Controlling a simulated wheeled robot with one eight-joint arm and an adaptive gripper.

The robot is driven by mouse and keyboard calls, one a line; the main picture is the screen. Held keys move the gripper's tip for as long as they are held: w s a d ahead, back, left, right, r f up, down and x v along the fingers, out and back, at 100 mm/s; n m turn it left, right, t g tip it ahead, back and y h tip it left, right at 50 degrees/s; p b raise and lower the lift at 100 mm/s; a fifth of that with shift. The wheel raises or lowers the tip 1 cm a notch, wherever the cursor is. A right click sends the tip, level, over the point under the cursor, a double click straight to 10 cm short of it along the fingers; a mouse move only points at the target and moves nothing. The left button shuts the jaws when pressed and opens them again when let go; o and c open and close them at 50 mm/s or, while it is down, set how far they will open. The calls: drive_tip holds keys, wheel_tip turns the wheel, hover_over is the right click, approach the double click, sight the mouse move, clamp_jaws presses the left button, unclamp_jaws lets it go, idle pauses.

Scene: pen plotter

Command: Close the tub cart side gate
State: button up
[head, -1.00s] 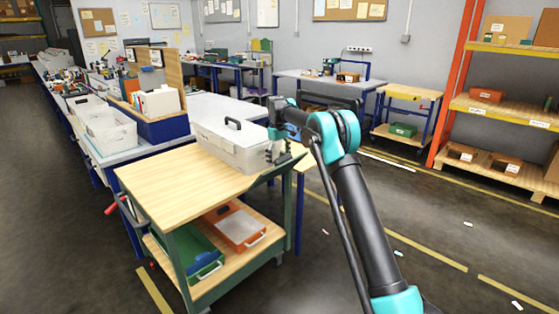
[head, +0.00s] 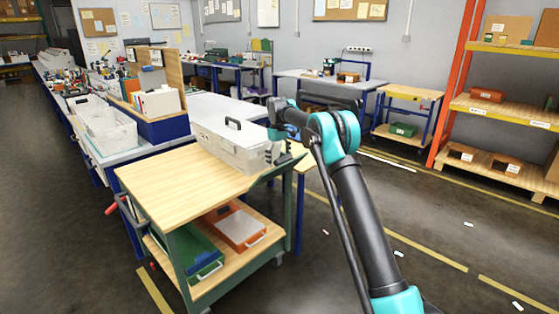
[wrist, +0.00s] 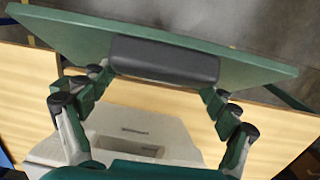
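The tub cart (head: 165,185) has a wooden top, a wooden lower shelf and a green frame. Its side gate shows as a tilted green edge (head: 275,172) at the cart's right side in the head view. In the wrist view the gate is a wide green panel (wrist: 240,68) with a black grip (wrist: 163,60) on it. My gripper (wrist: 157,87) is open, with one finger near each end of the black grip. I cannot tell whether the fingers touch it. In the head view my gripper (head: 276,158) is at the gate, partly hidden behind its own wrist.
A pale grey lidded tub (head: 230,148) with a black handle stands on the cart top, close to the gripper. An orange tray (head: 238,228) and a green tray (head: 192,250) lie on the lower shelf. Workbenches stand behind. Floor to the right is mostly clear.

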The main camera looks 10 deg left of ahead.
drive_tip(key=shift+o, duration=0.7)
drive_tip(key=shift+r, duration=0.1)
wheel_tip(320, 180, up, 12)
drive_tip(key=shift+w+a, duration=0.2)
